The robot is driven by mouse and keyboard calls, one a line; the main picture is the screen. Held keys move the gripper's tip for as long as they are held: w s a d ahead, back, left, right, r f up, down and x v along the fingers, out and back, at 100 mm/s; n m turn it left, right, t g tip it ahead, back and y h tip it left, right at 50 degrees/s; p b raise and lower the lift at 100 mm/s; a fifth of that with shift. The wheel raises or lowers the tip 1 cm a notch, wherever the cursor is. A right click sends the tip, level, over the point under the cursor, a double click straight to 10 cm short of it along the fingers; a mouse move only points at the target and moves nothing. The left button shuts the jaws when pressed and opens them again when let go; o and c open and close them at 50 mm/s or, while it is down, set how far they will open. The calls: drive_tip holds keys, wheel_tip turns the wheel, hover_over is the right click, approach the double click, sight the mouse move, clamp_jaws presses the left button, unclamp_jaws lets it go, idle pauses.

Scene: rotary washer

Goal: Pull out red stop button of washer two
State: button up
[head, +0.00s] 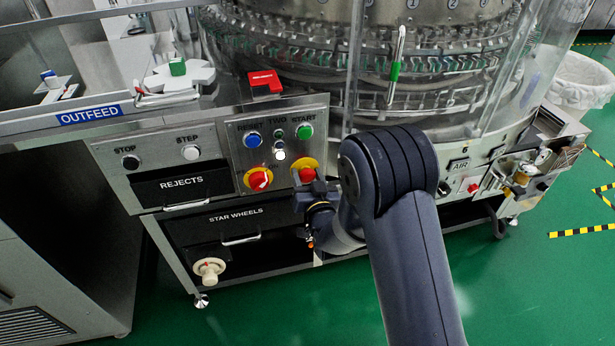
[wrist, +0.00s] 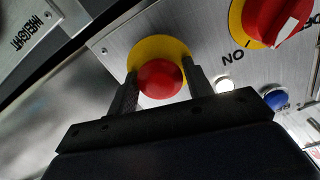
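The red stop button (head: 307,174) sits on a yellow round plate on the steel panel marked TWO, at its lower right. In the wrist view the red button (wrist: 160,79) is a round knob in front of its yellow plate (wrist: 158,48). My gripper (wrist: 160,67) has one finger on each side of the button, with a small gap visible at each side. In the head view my gripper (head: 314,187) is right at the button and partly covers it. The fingertips' exact depth along the button is hard to tell.
A red rotary switch (head: 258,179) on yellow is left of the button. Above are a blue button (head: 253,140), a white lit button (head: 280,155) and a green button (head: 304,131). The rejects drawer (head: 182,185) and star wheels drawer (head: 240,226) are nearby.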

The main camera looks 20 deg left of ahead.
drive_tip(key=c, duration=1)
drive_tip(key=shift+s+d+f+b, duration=0.15)
drive_tip(key=shift+s+d+b, duration=0.1)
drive_tip(key=shift+s+b, duration=0.4)
drive_tip(key=shift+s+d+b, duration=0.2)
drive_tip(key=shift+d+b, duration=0.05)
drive_tip(key=shift+b, duration=0.2)
drive_tip(key=o, duration=1.4)
drive_tip(key=v, duration=1.1)
drive_tip(key=shift+a, duration=0.1)
